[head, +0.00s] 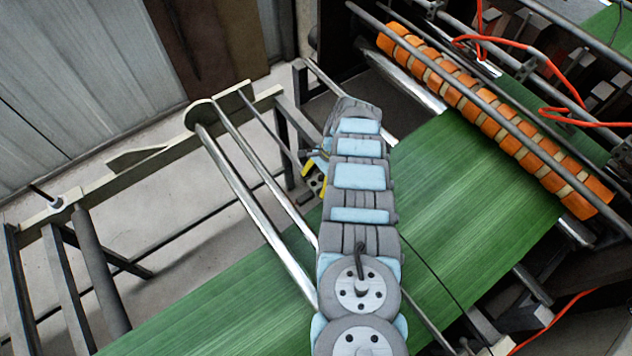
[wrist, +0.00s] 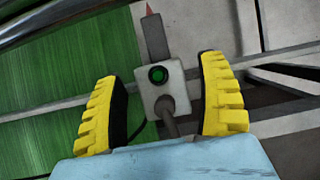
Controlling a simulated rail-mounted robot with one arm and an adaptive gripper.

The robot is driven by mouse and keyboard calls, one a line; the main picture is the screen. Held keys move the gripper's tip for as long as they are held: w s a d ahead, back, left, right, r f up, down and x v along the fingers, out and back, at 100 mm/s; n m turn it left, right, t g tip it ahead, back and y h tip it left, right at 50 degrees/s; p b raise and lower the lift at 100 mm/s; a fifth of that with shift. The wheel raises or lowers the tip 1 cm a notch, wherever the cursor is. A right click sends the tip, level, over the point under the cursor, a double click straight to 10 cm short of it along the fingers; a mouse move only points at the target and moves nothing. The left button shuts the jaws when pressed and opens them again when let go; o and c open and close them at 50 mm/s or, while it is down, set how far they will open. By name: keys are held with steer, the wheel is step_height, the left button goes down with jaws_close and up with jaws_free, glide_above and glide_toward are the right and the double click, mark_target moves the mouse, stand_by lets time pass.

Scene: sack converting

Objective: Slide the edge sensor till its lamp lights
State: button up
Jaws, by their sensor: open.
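I cannot tell whether the lamp is lit or just green glass. A dark arm with a red tip (wrist: 152,28) extends from the block's far side, and a grey knob or cable end is on its near side. The green web (wrist: 70,80) has its edge just left of the sensor. My gripper (wrist: 157,68) is open, with one yellow finger on each side of the block and gaps visible. In the head view my gripper (head: 314,180) is mostly behind my arm and the sensor is hidden.
The green web also runs across the head view (head: 470,190). Bright rollers (head: 255,215) cross it at left. An orange segmented roller (head: 490,115) and red hoses (head: 560,80) are at upper right. A pale frame rail (head: 130,165) and concrete floor lie left.

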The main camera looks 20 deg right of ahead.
steer(key=shift+r, duration=0.15)
steer(key=v, duration=1.1)
steer(key=shift+d+r, duration=0.2)
steer(key=shift+r, duration=0.15)
